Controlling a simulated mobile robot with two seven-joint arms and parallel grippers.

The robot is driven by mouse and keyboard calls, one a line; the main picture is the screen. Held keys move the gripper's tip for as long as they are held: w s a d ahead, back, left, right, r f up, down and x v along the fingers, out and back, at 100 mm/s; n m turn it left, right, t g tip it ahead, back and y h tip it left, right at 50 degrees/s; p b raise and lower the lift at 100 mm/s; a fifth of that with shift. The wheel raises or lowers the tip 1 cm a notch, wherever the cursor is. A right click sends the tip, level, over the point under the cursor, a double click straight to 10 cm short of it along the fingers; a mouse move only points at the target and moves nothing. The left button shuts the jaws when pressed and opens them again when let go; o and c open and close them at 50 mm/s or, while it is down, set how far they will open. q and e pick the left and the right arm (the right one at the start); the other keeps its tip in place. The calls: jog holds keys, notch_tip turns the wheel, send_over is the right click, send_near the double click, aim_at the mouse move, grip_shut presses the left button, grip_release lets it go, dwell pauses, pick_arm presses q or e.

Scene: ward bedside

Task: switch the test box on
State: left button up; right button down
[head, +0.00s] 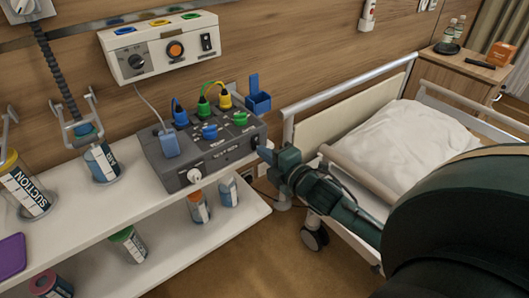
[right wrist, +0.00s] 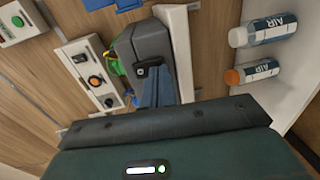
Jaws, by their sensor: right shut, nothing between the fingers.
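The test box (head: 222,152) is a dark grey unit on the white shelf, with blue, green and yellow plugs on top and a white knob in front. Its right end is close to my right gripper (head: 264,153). The right wrist view shows that end of the box (right wrist: 142,42) with a black rocker switch (right wrist: 150,71). My right gripper's blue-grey fingers (right wrist: 158,88) are shut and empty, pointing at the end face just by the switch. I cannot tell whether they touch it or which way the switch is set. My left gripper is not in view.
A white wall panel (head: 160,50) with a knob and orange button hangs above the box. A blue holder (head: 258,97) is on the wall behind. Labelled bottles stand on the shelf (head: 120,208) and below. The bed (head: 395,135) is to the right, close to my right arm.

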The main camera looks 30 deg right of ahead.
jog(key=shift+w, duration=0.3)
